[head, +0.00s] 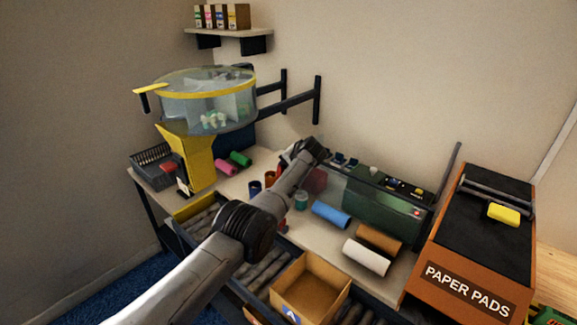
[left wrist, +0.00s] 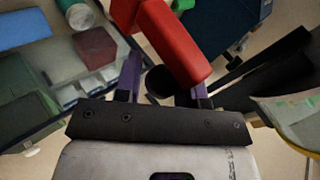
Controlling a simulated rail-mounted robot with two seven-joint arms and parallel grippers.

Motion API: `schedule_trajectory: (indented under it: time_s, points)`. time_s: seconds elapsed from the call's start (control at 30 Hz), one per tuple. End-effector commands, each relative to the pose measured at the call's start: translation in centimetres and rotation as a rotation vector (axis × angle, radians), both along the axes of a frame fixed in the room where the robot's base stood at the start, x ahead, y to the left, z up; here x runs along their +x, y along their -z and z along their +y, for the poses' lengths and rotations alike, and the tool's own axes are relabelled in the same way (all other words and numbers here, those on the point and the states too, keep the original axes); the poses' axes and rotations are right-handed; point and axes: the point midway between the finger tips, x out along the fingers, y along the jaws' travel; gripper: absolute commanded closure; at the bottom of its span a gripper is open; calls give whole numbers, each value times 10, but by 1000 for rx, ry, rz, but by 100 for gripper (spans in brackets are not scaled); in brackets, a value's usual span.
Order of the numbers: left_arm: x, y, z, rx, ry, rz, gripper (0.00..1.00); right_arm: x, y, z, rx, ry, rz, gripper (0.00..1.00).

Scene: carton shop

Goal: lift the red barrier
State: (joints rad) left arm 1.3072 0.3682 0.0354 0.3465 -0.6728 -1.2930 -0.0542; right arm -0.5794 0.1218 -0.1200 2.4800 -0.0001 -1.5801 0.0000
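The red barrier (left wrist: 172,42) shows in the left wrist view as a thick red bar running down and to the right from the top. Its lower end overlaps the tip of one finger of my left gripper (left wrist: 165,82). The two purple fingers stand apart, so the gripper is open; I cannot tell whether a finger touches the bar. In the head view my left gripper (head: 316,149) is by the machine at the back of the bench, and I cannot make out the barrier there. My right gripper is in neither view.
A dark red block (left wrist: 95,47) lies near the gripper. A yellow stand with a clear drum (head: 207,100) rises at left. The paper pads unit (head: 470,290) stands at right.

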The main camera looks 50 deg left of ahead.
Motion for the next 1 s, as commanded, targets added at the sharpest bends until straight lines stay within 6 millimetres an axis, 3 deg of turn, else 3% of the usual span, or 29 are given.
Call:
schedule_trajectory:
  time_s: [0.17,0.57,0.83,1.0]
  points:
    - [0,-1,0,1,0,-1,46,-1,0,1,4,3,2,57]
    - [1,-7,-4,4,1,-3,46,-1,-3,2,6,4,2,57]
    - [-3,-24,-22,4,1,-4,46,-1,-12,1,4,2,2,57]
    - [-5,-43,-45,2,2,-5,46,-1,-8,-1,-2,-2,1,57]
